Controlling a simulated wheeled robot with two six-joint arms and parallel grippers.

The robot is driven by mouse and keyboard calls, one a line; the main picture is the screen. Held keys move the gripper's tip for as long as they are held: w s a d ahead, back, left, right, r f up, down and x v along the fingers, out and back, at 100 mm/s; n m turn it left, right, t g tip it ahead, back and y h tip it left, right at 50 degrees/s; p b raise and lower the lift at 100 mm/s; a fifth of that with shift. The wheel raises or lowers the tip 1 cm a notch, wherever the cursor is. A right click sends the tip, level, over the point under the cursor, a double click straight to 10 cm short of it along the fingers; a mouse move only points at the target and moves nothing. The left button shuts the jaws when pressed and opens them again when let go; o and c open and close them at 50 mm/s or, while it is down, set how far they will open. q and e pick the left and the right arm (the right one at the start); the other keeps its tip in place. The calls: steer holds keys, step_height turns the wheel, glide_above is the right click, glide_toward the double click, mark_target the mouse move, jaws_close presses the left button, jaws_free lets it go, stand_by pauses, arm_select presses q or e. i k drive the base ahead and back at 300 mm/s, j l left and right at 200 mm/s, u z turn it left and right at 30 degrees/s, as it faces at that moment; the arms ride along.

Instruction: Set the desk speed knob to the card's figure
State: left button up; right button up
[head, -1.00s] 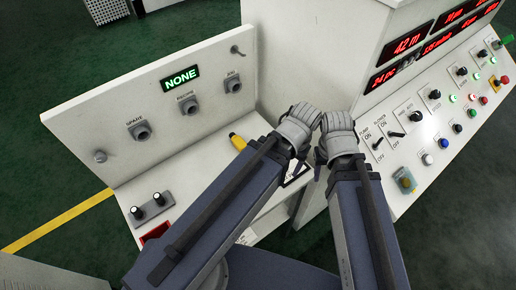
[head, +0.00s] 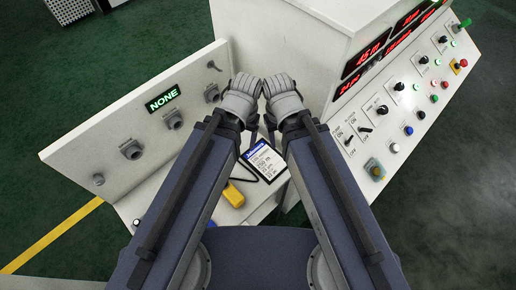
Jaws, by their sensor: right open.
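The sloped control desk (head: 400,125) is at the right, with a row of black knobs (head: 382,110). Their labels are too small to read, so I cannot tell which is the speed knob. A card with a blue header (head: 262,160) lies on the lower shelf between my forearms. Its printed figures are too small to read surely. My left gripper (head: 243,92) and right gripper (head: 282,92) are side by side above the console's corner, away from the knobs. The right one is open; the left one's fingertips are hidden.
Red displays (head: 366,56) stand behind the desk knobs. Switches, buttons and a red mushroom button (head: 460,64) share the desk. A yellow object (head: 233,195) lies near the card.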

mark_target(399, 86)
steer(key=k+l, duration=0.15)
steer(key=l, duration=0.25)
steer(key=k+l, duration=0.1)
steer(key=l, duration=0.3)
steer(key=k+l, duration=0.15)
steer(key=l, duration=0.25)
steer(key=k+l, duration=0.15)
steer(key=l, duration=0.25)
steer(key=k+l, duration=0.1)
steer(key=l, duration=0.25)
steer(key=k+l, duration=0.15)
steer(key=l, duration=0.25)
